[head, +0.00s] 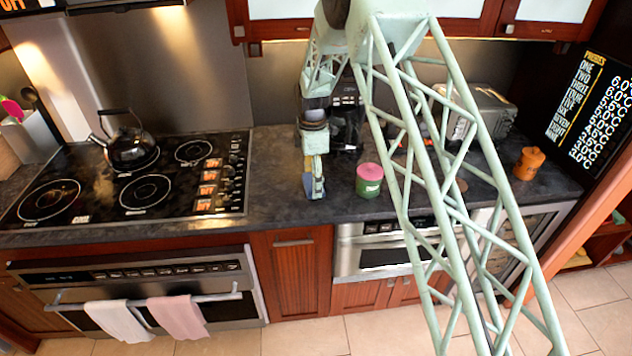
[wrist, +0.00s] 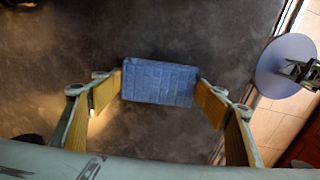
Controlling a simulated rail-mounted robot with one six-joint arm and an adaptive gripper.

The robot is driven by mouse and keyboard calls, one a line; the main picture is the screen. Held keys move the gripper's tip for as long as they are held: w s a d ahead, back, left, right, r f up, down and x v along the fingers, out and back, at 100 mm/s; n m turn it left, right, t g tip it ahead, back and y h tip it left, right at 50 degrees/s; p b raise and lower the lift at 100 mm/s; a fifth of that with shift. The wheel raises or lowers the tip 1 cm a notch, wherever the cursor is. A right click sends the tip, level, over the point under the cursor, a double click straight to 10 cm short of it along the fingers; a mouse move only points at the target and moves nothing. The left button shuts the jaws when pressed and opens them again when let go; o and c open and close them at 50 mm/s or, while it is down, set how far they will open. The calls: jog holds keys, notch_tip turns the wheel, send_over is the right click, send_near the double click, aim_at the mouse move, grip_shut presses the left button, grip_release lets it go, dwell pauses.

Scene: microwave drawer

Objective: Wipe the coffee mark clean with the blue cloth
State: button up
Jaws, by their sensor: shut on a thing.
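My gripper (head: 315,178) hangs over the dark countertop (head: 275,165), between the stove and a green-and-pink jar. It is shut on the blue cloth (wrist: 160,83), a folded quilted pad held between the two yellow-padded fingers in the wrist view. The cloth also shows as a small blue patch at the fingertips in the head view (head: 308,186). I cannot tell whether it touches the counter. A small brownish round patch (head: 461,185) shows on the counter behind my arm's lattice; I cannot tell whether it is the coffee mark. No clear mark shows in the wrist view.
The jar (head: 369,180) stands just right of my gripper. A dark coffee machine (head: 346,118) is behind it. The stove (head: 130,180) with a black kettle (head: 130,148) is to the left. A toaster (head: 485,110) and an orange pot (head: 528,163) stand to the right.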

jog(key=shift+s+a+f, duration=0.1)
jog(key=shift+a, duration=0.2)
jog(key=shift+s+a, duration=0.15)
jog(key=shift+a, duration=0.85)
jog(key=shift+d, duration=0.15)
dwell(0.5)
jog(key=shift+d, duration=0.1)
jog(key=shift+w+d+b, duration=0.2)
jog(key=shift+d+b, duration=0.2)
jog(key=shift+d, duration=0.4)
jog(key=shift+d, duration=0.15)
jog(key=shift+w+d, duration=0.15)
jog(key=shift+d, duration=0.85)
jog(key=shift+w+d, duration=0.2)
jog(key=shift+d, duration=0.65)
